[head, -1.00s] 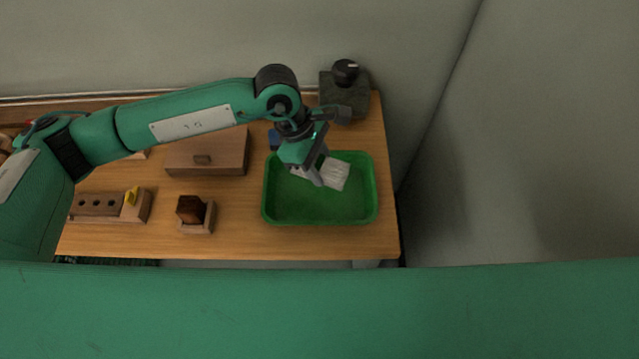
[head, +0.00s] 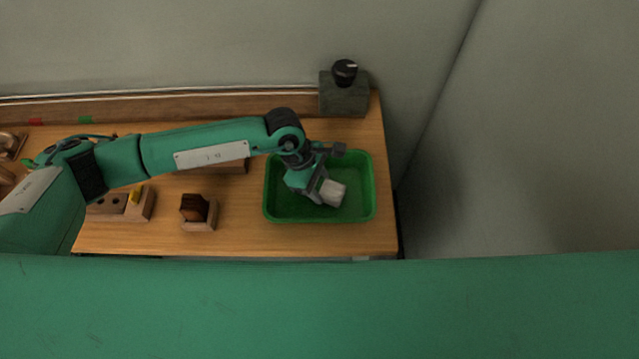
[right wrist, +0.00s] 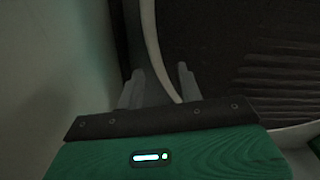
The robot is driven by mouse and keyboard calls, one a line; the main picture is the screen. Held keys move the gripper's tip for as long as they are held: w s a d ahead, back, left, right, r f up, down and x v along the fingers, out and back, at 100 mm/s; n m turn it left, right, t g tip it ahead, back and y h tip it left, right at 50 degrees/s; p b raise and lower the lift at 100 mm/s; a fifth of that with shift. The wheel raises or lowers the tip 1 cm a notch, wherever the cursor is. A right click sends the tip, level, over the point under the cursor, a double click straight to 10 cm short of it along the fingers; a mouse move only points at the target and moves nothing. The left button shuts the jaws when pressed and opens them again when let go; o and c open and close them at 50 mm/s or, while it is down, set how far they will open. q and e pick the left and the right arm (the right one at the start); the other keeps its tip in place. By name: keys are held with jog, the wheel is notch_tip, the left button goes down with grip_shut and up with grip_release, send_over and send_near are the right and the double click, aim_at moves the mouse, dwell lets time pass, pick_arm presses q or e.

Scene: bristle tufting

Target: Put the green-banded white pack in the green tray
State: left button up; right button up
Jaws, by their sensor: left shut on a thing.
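The green tray (head: 359,172) stands at the right end of the wooden table in the head view. My left gripper (head: 319,192) is over the tray, shut on the white pack (head: 335,194). The pack is within the tray's outline, near its middle; I cannot tell whether it touches the tray floor. Its green band cannot be made out, and the gripper hides its left part. My right gripper (right wrist: 160,88) shows in the right wrist view with its fingers apart and nothing between them.
A dark block with a black knob (head: 344,98) stands behind the tray. My left arm partly hides a wooden box (head: 236,168). The tray's right side is clear.

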aim_at(318, 183)
pick_arm(q)
jog(key=shift+f, duration=0.1)
jog(key=o, duration=1)
pick_arm(e)
jog(key=shift+w, duration=0.5)
pick_arm(q)
jog(key=shift+r, duration=0.25)
jog(key=b+v, duration=0.1)
jog(key=v, duration=0.3)
jog(key=shift+w+a+r, duration=0.1)
jog(key=shift+w+a, duration=0.05)
jog(key=shift+w, duration=0.05)
jog(key=b+v, duration=0.1)
jog(key=v, duration=0.6)
jog(key=shift+a+r, duration=0.15)
jog(key=shift+r, duration=0.1)
pick_arm(e)
jog(key=shift+w+a+f, duration=0.1)
jog(key=shift+w+f, duration=0.3)
jog(key=shift+w, duration=0.45)
